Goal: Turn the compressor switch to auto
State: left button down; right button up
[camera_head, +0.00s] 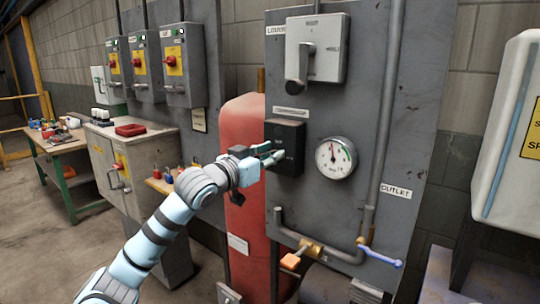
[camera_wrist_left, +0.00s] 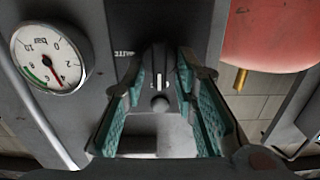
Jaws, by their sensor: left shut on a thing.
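The compressor switch is a black box (camera_head: 288,133) on the grey panel, under a white label. My left gripper (camera_head: 272,154) reaches its front face from the left in the head view. In the left wrist view the dark switch knob (camera_wrist_left: 159,82), with a white pointer line, stands between the teal-padded fingers of my left gripper (camera_wrist_left: 164,70). The gripper is shut on the knob. The fingers hide most of the knob in the head view, and the position marks are too small to read. My right gripper is not in view.
A round pressure gauge (camera_head: 335,158) sits just right of the switch. A grey lever switch (camera_head: 316,52) is above it. A red tank (camera_head: 241,128) stands behind my arm. Pipes with an orange handle (camera_head: 290,261) and a blue handle (camera_head: 381,257) run below.

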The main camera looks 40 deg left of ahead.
pick_arm(q)
jog(key=shift+d+r+m+p, duration=0.1)
jog(key=shift+r+m+p, duration=0.05)
jog(key=shift+m+p, duration=0.7)
jog(key=shift+d+f+m+p, duration=0.2)
jog(key=shift+f+m+p, duration=0.1)
jog(key=shift+m+p, duration=2.2)
jog(key=shift+d+f+m+p, duration=0.25)
jog(key=shift+m+p, duration=1.85)
jog(key=shift+m, duration=0.75)
jog(key=shift+d+f+m+p, duration=0.15)
jog(key=shift+f+m+p, duration=0.15)
jog(key=shift+m+p, duration=2.2)
jog(key=shift+m, duration=0.4)
jog(key=c, duration=1.3)
grip_release()
jog(key=shift+r, duration=0.1)
